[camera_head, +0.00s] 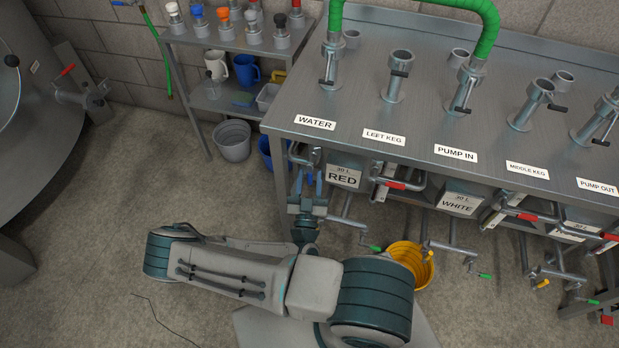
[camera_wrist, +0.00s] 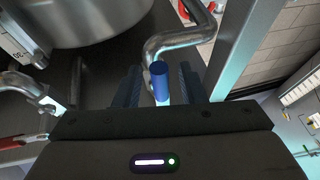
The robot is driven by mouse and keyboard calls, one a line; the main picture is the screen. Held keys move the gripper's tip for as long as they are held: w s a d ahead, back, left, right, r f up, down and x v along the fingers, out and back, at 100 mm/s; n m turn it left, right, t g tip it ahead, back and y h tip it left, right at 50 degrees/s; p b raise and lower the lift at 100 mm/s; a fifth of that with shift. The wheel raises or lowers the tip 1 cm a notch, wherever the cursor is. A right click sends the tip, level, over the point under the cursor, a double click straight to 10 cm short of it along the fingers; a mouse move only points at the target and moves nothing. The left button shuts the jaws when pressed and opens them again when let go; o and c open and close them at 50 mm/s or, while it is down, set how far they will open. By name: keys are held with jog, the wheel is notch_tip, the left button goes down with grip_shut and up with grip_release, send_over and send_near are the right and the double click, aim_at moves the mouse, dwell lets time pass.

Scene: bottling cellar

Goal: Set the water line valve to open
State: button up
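The water line valve hangs under the bench corner below the "WATER" label (camera_head: 315,122). Its bent metal pipe (camera_head: 302,157) shows there, and in the wrist view its silver arm (camera_wrist: 180,40) leads to a blue-tipped handle (camera_wrist: 160,84). My gripper (camera_head: 308,184) points up at this valve from below. In the wrist view my gripper (camera_wrist: 159,88) is open, with one dark finger on each side of the blue handle. Gaps show between the handle and both fingers. Whether the fingers reach fully around it in depth, I cannot tell.
The steel bench (camera_head: 430,120) stands over the valve; its leg (camera_head: 281,190) is close to my gripper. A "RED" tank (camera_head: 342,178) with a red-handled lever (camera_head: 400,184) is just right. A yellow bucket (camera_head: 411,262) stands on the floor. Floor at left is clear.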

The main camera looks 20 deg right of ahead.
jog(key=v, duration=1.3)
jog(key=shift+s+b, duration=0.2)
jog(key=shift+b, duration=0.25)
jog(key=s+r+n+g+y+p, duration=0.2)
jog(key=r+g+y+p, duration=0.3)
jog(key=r, duration=1.8)
jog(key=s+r+n+g+y+p, duration=0.3)
jog(key=r+g+y+p, duration=0.2)
jog(key=r, duration=1.8)
jog(key=g+p, duration=0.3)
jog(key=g, duration=0.4)
jog(key=shift+s+a+r+p, duration=0.2)
jog(key=shift+a+r+p, duration=0.1)
jog(key=shift+a+p, duration=0.1)
